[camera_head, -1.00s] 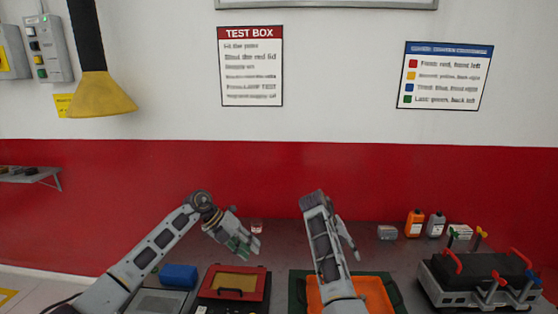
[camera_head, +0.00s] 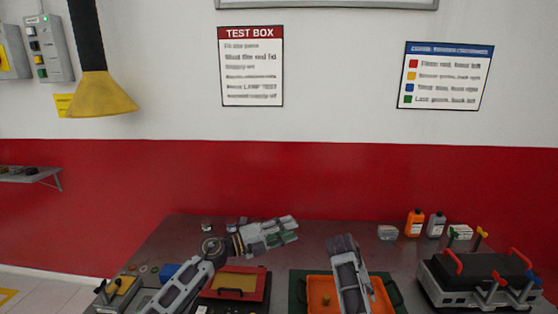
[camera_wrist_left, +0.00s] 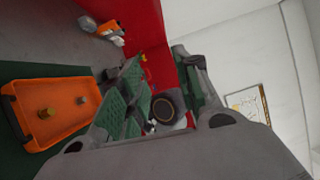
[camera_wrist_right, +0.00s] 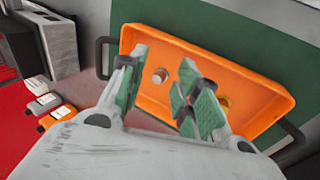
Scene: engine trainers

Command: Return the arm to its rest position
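My left gripper (camera_head: 268,235) is raised over the back of the bench, behind the red-framed box, and points to the right. In the left wrist view (camera_wrist_left: 160,90) its green-padded fingers are spread, with a dark round part showing beyond them; I cannot tell what it belongs to. My right arm rises at the middle of the head view, over the orange tray (camera_head: 320,290), and hides its own fingers there. In the right wrist view my right gripper (camera_wrist_right: 160,92) has its fingers apart and empty above the tray (camera_wrist_right: 265,84).
The engine trainer (camera_head: 490,275) stands at the right. Bottles (camera_head: 415,222) stand at the back right. Small jars (camera_head: 206,225) stand at the back left.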

